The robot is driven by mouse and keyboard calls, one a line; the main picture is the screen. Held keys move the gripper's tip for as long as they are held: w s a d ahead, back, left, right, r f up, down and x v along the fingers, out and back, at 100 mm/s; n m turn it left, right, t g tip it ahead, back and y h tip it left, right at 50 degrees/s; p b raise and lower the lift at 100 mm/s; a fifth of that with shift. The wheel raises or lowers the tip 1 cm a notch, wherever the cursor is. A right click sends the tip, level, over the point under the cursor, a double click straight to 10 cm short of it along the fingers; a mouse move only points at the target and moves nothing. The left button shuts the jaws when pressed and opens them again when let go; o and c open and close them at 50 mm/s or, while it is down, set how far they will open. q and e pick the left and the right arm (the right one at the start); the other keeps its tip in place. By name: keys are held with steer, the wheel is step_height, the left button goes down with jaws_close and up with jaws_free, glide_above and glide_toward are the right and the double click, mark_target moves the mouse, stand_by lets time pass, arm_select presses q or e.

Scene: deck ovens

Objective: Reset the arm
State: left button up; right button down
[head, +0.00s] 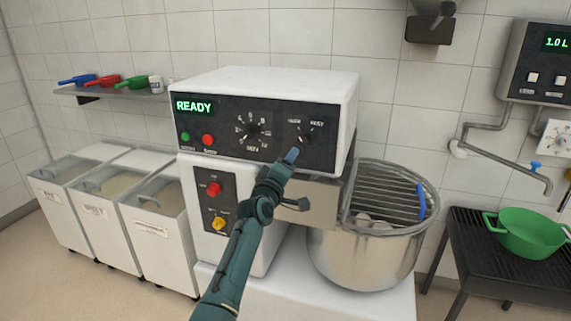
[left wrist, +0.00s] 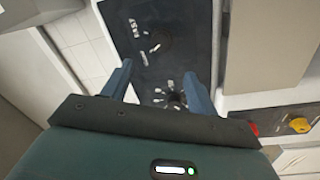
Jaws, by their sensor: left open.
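My left arm reaches up from the bottom of the head view, and its teal gripper (head: 291,155) is in front of the mixer's dark control panel (head: 225,140), just below the right-hand knob (head: 304,136). In the left wrist view the two blue fingers of the gripper (left wrist: 157,70) are apart with nothing between them. Beyond them the panel (left wrist: 138,15) shows its white markings and a dial (left wrist: 176,102). Contact between fingers and panel cannot be told. My right gripper is in neither view.
The white mixer (head: 265,80) reads READY. Its steel bowl (head: 360,262) with a wire guard (head: 385,195) stands right of my arm. Wheeled bins (head: 165,235) stand left. A green colander (head: 530,235) sits on a dark rack (head: 480,255) at right.

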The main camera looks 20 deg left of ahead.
arm_select(q)
steer(key=shift+s+f, duration=0.15)
steer(key=s+f+m+g, duration=0.8)
steer(key=s+f, duration=1.1)
steer(key=s, duration=0.3)
steer(key=s+f+m+g+y, duration=0.15)
steer(key=s+m+g, duration=0.5)
steer(key=s, duration=2.15)
steer(key=w+d+f+t+h, duration=0.3)
steer(key=w+d+f+t, duration=0.2)
steer(key=f, duration=0.5)
steer(key=shift+w+t, duration=0.35)
steer(key=shift+w, duration=0.35)
